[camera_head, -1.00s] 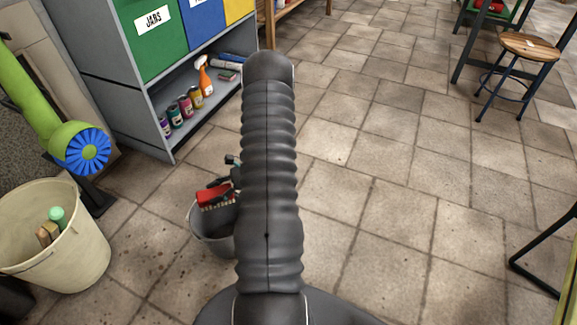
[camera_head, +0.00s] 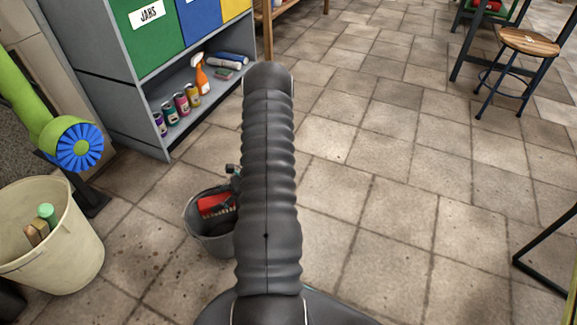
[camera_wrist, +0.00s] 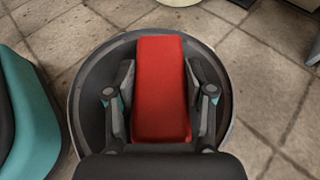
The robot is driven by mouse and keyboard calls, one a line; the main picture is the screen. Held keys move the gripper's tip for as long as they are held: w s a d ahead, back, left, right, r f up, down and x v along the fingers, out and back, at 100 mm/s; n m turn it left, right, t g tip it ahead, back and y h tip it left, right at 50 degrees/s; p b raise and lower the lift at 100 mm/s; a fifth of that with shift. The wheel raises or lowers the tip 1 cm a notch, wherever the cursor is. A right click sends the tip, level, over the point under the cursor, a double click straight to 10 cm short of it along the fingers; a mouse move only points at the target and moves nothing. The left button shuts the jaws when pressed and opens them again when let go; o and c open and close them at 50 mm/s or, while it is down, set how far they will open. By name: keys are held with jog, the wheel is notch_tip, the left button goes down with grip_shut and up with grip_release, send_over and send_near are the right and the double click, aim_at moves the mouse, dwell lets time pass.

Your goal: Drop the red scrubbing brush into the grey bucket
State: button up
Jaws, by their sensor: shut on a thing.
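The red scrubbing brush (camera_wrist: 161,88) is between the two fingers of my gripper (camera_wrist: 160,105) in the wrist view, and the fingers are shut on its sides. The grey bucket (camera_head: 212,246) stands on the floor, partly hidden by my arm in the head view. The brush also shows in the head view (camera_head: 214,204), inside the outline of the bucket's mouth. In the wrist view the bucket's rim (camera_wrist: 78,88) surrounds the brush and fingers. How deep the brush sits is hard to tell.
A cream bin (camera_head: 50,250) with a few items stands at the left, below a green arm-like thing with a blue round end (camera_head: 79,147). A grey shelf (camera_head: 180,115) holds cans and a spray bottle (camera_head: 201,75). A stool (camera_head: 530,43) stands far right. The middle floor is clear.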

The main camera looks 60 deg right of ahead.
jog(key=o, duration=1.3)
jog(key=v, duration=1.2)
